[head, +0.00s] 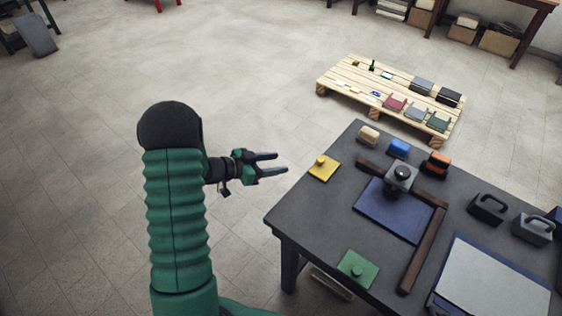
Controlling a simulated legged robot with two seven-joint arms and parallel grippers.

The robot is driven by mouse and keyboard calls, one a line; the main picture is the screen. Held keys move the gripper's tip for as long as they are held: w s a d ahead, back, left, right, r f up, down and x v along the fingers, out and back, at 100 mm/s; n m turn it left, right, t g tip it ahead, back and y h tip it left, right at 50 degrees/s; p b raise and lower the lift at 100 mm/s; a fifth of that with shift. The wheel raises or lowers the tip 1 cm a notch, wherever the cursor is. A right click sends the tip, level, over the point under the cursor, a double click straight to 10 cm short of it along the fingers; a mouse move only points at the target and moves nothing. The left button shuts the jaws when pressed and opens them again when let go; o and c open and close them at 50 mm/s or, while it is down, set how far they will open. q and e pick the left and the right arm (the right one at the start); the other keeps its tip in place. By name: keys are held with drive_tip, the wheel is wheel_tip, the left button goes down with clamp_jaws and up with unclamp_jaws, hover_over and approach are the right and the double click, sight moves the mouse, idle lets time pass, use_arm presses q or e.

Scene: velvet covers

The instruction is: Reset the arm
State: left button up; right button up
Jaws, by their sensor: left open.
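My left arm, in a green ribbed sleeve, rises at the left of the head view. Its left gripper (278,164) points right, with its two dark fingers apart and nothing between them. It is in the air over the floor, left of the dark table (320,215) and apart from it. My right gripper does not show.
On the table are a yellow block with a knob (323,168), a green one (357,268), a blue panel (393,210) inside a brown angled frame (425,245), and a grey tray (490,285). A wooden pallet (345,75) with small items lies behind.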

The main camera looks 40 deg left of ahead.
use_arm(q)
drive_tip(key=w+d+r+n+g+y+p, duration=0.1)
drive_tip(key=w+d+r+n+g+y, duration=0.15)
drive_tip(key=y, duration=0.25)
drive_tip(key=s+d+n+g+p, duration=0.1)
drive_tip(key=s+d+g, duration=0.6)
drive_tip(key=s+d, duration=1)
drive_tip(key=shift+s+f+n+y, duration=0.25)
drive_tip(key=shift+s+n, duration=0.4)
drive_tip(key=shift+s, duration=0.55)
drive_tip(key=shift+a, duration=0.35)
